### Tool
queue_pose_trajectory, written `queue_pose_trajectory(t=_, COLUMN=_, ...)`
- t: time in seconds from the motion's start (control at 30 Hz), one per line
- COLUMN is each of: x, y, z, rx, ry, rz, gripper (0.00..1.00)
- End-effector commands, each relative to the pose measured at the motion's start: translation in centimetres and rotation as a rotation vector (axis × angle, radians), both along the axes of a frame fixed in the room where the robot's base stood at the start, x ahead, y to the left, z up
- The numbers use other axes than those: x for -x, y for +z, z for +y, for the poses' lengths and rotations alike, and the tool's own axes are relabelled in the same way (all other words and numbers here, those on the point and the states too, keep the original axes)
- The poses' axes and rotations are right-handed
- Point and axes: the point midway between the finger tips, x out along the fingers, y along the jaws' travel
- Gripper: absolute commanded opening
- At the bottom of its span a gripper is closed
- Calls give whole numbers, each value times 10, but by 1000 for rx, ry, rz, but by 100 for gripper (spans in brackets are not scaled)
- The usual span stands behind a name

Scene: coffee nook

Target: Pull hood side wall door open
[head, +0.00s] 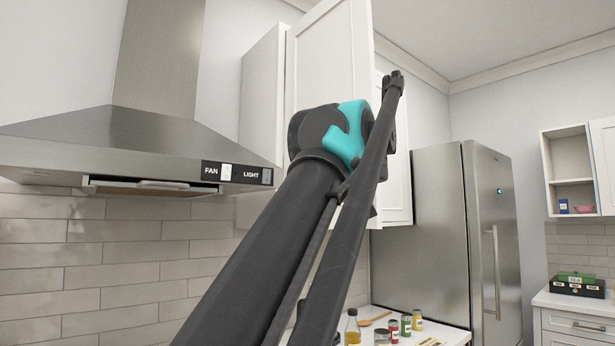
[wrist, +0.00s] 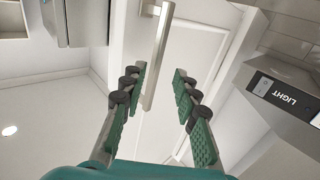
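The hood side wall door is a white panelled door (head: 328,50) on the wall cabinet to the right of the hood; my arm hides much of it. It fills the middle of the wrist view (wrist: 192,55). Its long metal bar handle (wrist: 158,45) shows there. My gripper (wrist: 161,75) is open, with its two green-padded fingers apart on either side of the handle's lower part. The handle lies nearer the left finger; I cannot tell whether they touch. In the head view the fingers and handle are hidden behind my arm.
The steel range hood (head: 130,135) with fan and light switches stands close on the left; it also shows at the right of the wrist view (wrist: 285,90). A steel fridge (head: 455,220) stands right. Jars (head: 393,330) and bottles sit on the counter below.

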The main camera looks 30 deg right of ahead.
Motion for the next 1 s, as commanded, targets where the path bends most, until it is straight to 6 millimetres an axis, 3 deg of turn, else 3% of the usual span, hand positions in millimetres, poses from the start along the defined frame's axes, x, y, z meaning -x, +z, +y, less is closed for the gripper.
queue_pose_trajectory(t=0.13, x=21, y=0, z=12, rx=0, ry=-6, rz=0, gripper=30)
queue_pose_trajectory(t=0.4, x=42, y=0, z=26, rx=0, ry=-6, rz=0, gripper=30)
queue_pose_trajectory(t=1.0, x=68, y=0, z=44, rx=0, ry=-4, rz=0, gripper=30)
